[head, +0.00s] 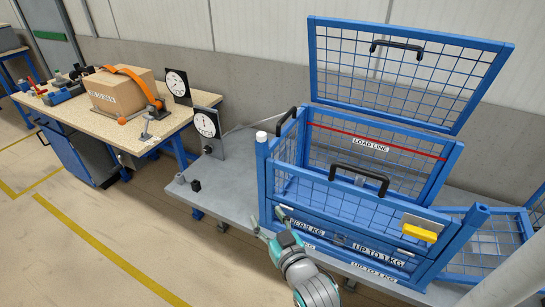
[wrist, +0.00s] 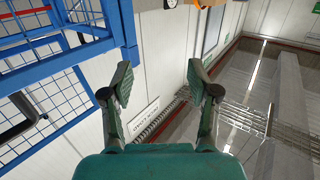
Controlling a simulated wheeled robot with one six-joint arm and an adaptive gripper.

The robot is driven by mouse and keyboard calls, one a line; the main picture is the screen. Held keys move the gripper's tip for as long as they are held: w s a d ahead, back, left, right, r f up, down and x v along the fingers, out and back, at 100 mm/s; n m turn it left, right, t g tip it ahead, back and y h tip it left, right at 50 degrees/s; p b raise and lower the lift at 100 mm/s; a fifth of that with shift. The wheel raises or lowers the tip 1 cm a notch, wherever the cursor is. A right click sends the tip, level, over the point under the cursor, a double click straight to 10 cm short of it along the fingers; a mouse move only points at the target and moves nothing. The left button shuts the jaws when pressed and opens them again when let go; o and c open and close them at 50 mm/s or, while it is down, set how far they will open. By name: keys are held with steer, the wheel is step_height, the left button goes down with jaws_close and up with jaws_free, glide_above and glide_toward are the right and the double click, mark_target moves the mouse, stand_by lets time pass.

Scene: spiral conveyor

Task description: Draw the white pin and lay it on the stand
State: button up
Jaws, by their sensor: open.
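A small white cap (head: 261,136), which looks like the top of the white pin, sits on the blue corner post at the left of the blue mesh cage (head: 263,190). Whether a shaft runs down inside the post is hidden. My gripper (head: 269,221) is in front of the cage's left front corner, below and apart from the white cap. In the wrist view my gripper (wrist: 159,84) has its two fingers wide apart with nothing between them. I cannot tell which thing is the stand; a grey platform (head: 225,185) carries the cage.
The cage's mesh lid (head: 400,75) stands raised at the back. A yellow-handled part (head: 420,232) is at the front right. A small black block (head: 196,185) and a dial gauge (head: 208,130) are on the platform's left. A workbench (head: 140,128) with a carton (head: 118,95) stands further left.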

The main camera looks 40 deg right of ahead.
steer(key=m+h, duration=0.2)
glide_toward(263, 137)
steer(key=x, duration=1.1)
steer(key=shift+w, duration=0.3)
steer(key=shift+c, duration=0.2)
jaws_close()
